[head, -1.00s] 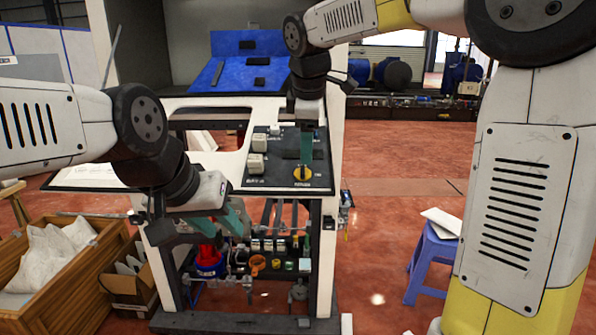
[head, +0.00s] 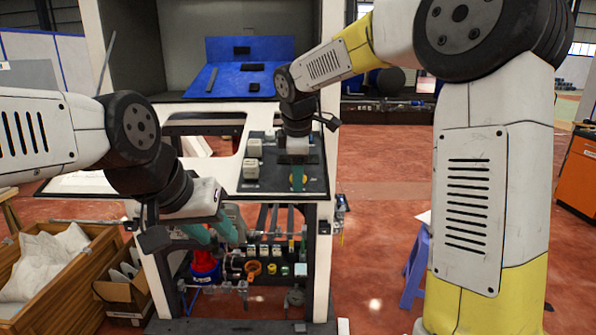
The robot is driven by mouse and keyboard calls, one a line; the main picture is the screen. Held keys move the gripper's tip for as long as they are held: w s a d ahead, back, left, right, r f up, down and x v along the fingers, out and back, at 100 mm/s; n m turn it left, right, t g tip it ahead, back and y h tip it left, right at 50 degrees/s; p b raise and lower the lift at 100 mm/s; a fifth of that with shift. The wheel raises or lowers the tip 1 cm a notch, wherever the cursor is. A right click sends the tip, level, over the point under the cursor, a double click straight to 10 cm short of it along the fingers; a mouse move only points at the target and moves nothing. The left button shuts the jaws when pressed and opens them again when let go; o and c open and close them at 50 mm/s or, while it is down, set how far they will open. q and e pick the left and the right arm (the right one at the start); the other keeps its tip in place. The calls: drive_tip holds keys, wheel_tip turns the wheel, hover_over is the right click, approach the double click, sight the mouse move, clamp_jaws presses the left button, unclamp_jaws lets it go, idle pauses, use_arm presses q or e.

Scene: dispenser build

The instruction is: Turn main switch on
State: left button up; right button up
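The main switch appears to be the round yellow-ringed knob (head: 310,178) at the front right of the dark control panel (head: 270,185). The teal fingertips of my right gripper (head: 297,177) point down onto it and hide most of it. I cannot tell whether they touch or grip the knob, nor which way it is turned. My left gripper (head: 210,232) is open, with two teal fingers spread apart. It hangs in front of the machine below the panel, with nothing seen between its fingers.
Pale switch blocks (head: 252,158) stand on the panel left of my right gripper. A shelf of small bottles and fittings (head: 265,255) lies below. A wooden crate (head: 70,285) and a cardboard box (head: 125,293) are at left; a blue stool (head: 415,265) is at right.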

drive_tip(key=c, duration=1.4)
drive_tip(key=shift+m, duration=0.3)
drive_tip(key=m, duration=0.3)
drive_tip(key=shift+m, duration=0.3)
drive_tip(key=m, duration=0.4)
drive_tip(key=shift+m, duration=0.3)
drive_tip(key=m, duration=0.4)
drive_tip(key=shift+r+m, duration=0.1)
drive_tip(key=shift+m, duration=2.4)
